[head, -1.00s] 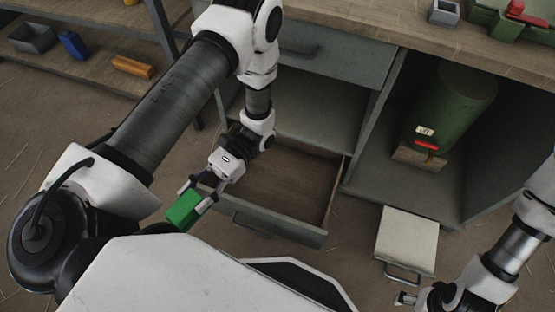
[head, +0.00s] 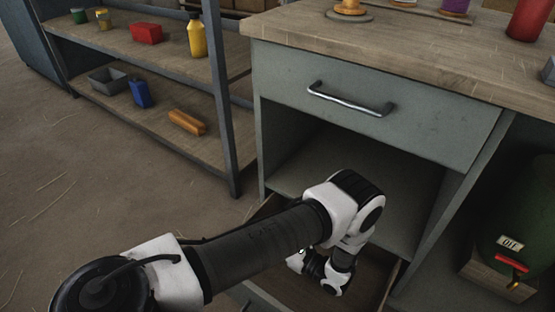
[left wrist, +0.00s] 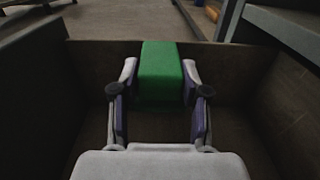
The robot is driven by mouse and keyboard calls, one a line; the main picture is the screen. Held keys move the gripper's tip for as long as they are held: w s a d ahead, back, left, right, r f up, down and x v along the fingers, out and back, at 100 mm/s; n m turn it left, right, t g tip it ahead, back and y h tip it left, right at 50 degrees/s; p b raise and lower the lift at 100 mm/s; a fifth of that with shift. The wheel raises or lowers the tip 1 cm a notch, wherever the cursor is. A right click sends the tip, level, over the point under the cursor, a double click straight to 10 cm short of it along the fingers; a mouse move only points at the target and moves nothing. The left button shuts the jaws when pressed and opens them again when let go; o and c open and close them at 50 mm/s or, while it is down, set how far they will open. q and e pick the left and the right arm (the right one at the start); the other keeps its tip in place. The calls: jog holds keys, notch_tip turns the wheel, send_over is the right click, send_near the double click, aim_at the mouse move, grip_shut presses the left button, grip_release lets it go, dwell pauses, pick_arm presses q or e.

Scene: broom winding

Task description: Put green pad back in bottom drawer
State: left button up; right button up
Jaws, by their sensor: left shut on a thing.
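The green pad (left wrist: 161,68) is a green block between the two fingertips of my left gripper (left wrist: 160,80) in the left wrist view. The gripper is shut on it. The open bottom drawer (left wrist: 30,95) surrounds them, with its dark walls on both sides and beyond the pad. Whether the pad touches the drawer floor cannot be told. In the head view my left arm reaches down into the drawer (head: 372,278), and the arm hides the pad and the fingers. My right gripper is out of view.
The upper drawer (head: 370,110) is shut, with a metal handle. An open compartment (head: 400,200) lies between it and the bottom drawer. A shelf rack (head: 150,110) with several small items stands left. A green oil drum (head: 525,215) stands right.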

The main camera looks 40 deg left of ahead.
pick_arm(q)
notch_tip(320, 180, down, 9)
jog(key=b, duration=0.3)
jog(key=shift+r, duration=0.3)
jog(key=shift+f+b, duration=0.6)
jog(key=shift+b, duration=0.3)
jog(key=o, duration=1.2)
jog(key=shift+s, duration=0.1)
jog(key=shift+c, duration=0.2)
